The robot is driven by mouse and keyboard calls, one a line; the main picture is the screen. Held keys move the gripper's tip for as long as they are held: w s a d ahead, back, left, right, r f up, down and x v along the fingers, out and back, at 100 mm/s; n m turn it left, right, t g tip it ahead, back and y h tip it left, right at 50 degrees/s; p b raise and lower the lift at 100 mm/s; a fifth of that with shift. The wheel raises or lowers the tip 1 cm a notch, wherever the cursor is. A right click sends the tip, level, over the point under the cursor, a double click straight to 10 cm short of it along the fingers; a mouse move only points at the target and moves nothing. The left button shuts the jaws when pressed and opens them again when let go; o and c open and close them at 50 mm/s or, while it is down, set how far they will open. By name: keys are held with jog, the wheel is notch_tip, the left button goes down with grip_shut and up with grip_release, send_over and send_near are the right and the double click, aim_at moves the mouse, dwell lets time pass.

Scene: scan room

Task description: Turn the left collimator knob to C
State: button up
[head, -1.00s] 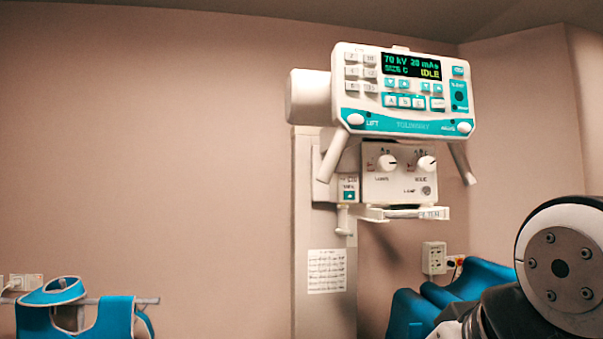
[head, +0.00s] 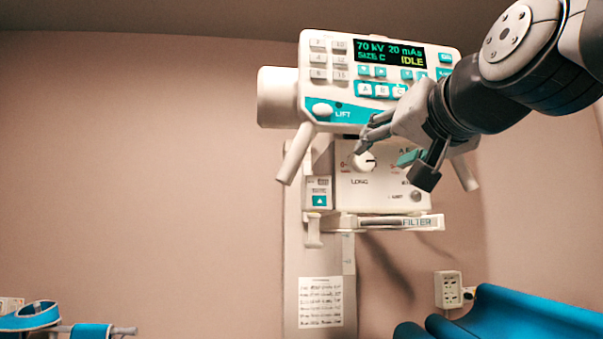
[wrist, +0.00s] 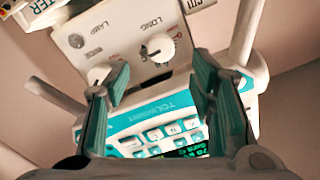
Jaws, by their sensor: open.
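The left collimator knob (head: 363,161) is a round white dial with a dark pointer mark, above the word LONG on the white collimator panel (head: 345,196). The mark points roughly right in the head view. The letters around the dial are too small or covered to read. In the wrist view, upside down, the same knob (wrist: 160,47) lies beyond my fingertips, between their lines. My gripper (head: 384,152) is open and empty in front of the panel, near the knob's right side. It frames the wrist view (wrist: 162,84). The right knob (wrist: 99,74) is hidden by my gripper in the head view.
The control console (head: 390,84) overhangs the panel, its display reading 70 kV, 20 mAs, IDLE. Its white handles (head: 294,153) slope down on both sides. A FILTER tray (head: 400,222) juts out below. Bare wall lies to the left.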

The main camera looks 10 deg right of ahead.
aim_at(366, 162)
jog(key=w, duration=0.8)
jog(key=shift+a+p, duration=0.2)
jog(key=shift+p, duration=0.2)
jog(key=c, duration=1.2)
